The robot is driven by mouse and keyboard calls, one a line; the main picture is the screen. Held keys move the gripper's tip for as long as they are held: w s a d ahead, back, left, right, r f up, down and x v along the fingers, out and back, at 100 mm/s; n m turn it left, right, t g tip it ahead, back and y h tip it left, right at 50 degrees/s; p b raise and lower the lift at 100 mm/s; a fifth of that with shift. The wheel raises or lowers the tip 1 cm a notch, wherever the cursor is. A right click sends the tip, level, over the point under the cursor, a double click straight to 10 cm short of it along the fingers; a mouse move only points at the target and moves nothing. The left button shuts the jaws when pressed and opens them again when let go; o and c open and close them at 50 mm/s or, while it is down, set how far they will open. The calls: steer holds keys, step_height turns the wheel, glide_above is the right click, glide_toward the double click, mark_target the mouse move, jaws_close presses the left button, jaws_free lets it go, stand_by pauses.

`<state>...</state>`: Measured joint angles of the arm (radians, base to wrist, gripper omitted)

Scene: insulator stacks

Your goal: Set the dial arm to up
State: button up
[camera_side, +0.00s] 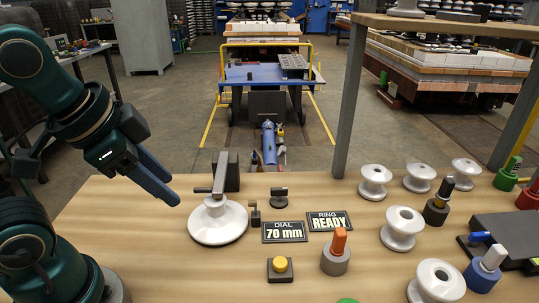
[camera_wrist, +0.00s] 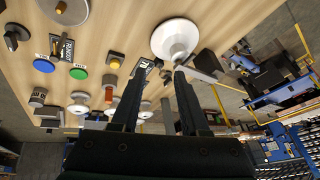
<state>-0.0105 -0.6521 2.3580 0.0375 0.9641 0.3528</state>
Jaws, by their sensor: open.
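A white insulator disc (camera_side: 217,224) stands on the wooden table left of centre. The disc also shows at the top of the wrist view (camera_wrist: 175,39), beyond my fingertips. My gripper (camera_side: 167,184) is open and empty, left of the disc and apart from it, fingers pointing down and right. In the wrist view the two fingers (camera_wrist: 156,74) are spread.
A sign (camera_side: 285,231) reads "DIAL 70 mm"; another (camera_side: 330,221) reads "RING READY". A yellow button (camera_side: 280,265) and an orange-topped peg (camera_side: 337,248) stand in front. A grey post (camera_side: 350,95) rises at the back edge.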

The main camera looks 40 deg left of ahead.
steer(key=f+n, duration=0.1)
steer(key=s+f+n, duration=0.1)
steer(key=n, duration=0.1)
steer(key=shift+s+d, duration=0.3)
steer(key=shift+d, duration=0.1)
steer(key=m+g+y, duration=0.1)
steer(key=m+g, duration=0.3)
steer(key=m, duration=0.4)
glide_above(202, 191)
steer(key=f, duration=0.1)
steer(key=shift+f, duration=2.55)
